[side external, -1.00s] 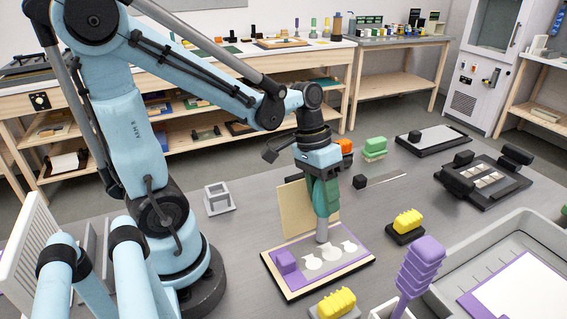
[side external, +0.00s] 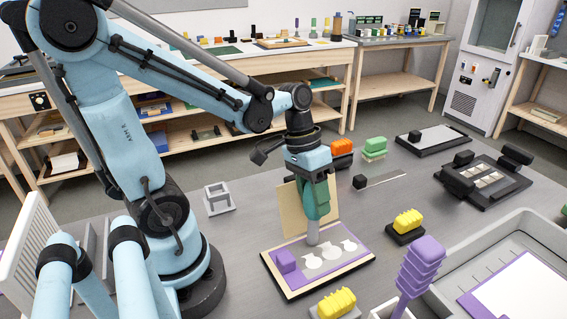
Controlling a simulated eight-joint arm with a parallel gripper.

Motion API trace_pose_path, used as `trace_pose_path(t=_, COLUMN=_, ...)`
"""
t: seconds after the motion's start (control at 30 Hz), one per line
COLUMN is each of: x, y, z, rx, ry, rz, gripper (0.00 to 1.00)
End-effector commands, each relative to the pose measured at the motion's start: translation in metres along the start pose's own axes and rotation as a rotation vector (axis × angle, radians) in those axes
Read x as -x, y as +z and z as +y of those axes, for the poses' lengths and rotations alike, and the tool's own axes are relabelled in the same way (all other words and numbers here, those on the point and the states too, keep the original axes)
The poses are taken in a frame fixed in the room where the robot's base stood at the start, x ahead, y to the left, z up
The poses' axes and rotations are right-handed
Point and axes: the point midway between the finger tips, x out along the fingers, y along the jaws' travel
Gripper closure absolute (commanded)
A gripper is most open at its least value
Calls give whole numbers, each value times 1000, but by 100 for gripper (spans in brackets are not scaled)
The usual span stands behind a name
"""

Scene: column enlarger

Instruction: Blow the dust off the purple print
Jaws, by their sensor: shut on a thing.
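The purple print (side external: 361,257) lies flat on a dark-edged board on the table, with three pale rounded patches (side external: 331,253) in a row on it. The nozzle tip is just above the left part of the print, behind the leftmost patch. I cannot tell whether it touches. A tan panel (side external: 290,211) stands behind the blower, partly hidden by it.
Yellow ribbed blocks stand in front (side external: 337,302) and to the right (side external: 408,222) of the print. A purple ribbed handle (side external: 421,262) rises near a grey tray (side external: 520,226). Orange (side external: 341,147) and green (side external: 375,146) blocks stand behind.

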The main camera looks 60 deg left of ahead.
Motion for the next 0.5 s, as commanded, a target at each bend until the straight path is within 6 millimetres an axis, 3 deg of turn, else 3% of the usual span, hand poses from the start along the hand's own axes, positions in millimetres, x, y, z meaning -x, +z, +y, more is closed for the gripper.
trace_pose_path(t=0.5, x=1, y=8, z=-2, rx=2, ry=-1, rz=-1, gripper=99)
